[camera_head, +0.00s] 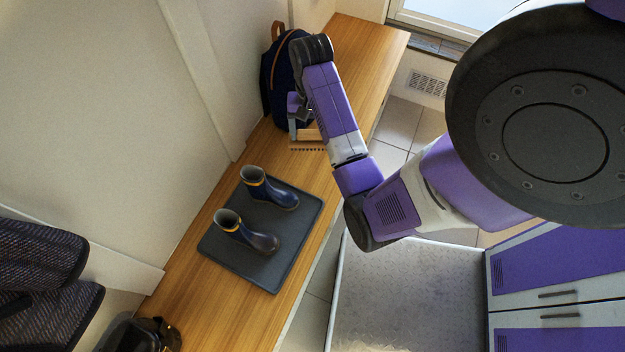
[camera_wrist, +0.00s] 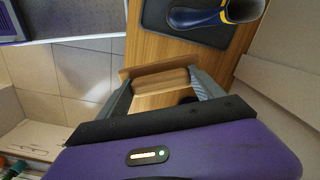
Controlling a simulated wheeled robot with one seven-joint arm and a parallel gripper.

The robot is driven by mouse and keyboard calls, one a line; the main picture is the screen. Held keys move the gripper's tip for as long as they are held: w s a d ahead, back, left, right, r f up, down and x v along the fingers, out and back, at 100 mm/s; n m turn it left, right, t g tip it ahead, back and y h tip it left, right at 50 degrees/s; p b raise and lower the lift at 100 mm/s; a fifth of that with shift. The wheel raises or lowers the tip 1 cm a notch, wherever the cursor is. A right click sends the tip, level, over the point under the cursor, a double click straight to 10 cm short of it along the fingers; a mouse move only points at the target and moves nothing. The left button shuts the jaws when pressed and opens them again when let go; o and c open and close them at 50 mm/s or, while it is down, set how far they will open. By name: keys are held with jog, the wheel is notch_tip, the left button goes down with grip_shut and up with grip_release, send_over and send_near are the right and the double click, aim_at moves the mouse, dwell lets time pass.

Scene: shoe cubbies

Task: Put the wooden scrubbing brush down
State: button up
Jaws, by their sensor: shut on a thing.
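The wooden scrubbing brush (camera_head: 308,135) is in my gripper (camera_head: 298,128), low over the wooden bench (camera_head: 353,55) in front of the backpack. Its bristles point down toward the bench in the head view. In the wrist view the pale brown brush (camera_wrist: 158,80) lies crosswise between the two grey fingers of my gripper (camera_wrist: 162,88), which are shut on its ends. I cannot tell whether the bristles touch the bench.
A dark blue backpack (camera_head: 283,75) with a brown strap stands close behind my gripper. A grey tray (camera_head: 222,246) with two blue boots (camera_head: 262,242) lies nearer on the bench. Bare bench shows between tray and brush. A wall (camera_head: 120,90) runs along the left.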

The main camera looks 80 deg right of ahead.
jog(key=shift+s+d+f, duration=0.15)
jog(key=shift+s+f, duration=0.2)
jog(key=shift+f, duration=0.1)
notch_tip(320, 180, down, 19)
jog(key=b, duration=0.3)
jog(key=shift+f, duration=0.15)
jog(key=shift+b, duration=0.3)
jog(key=o, duration=1.9)
jog(key=shift+f, duration=0.1)
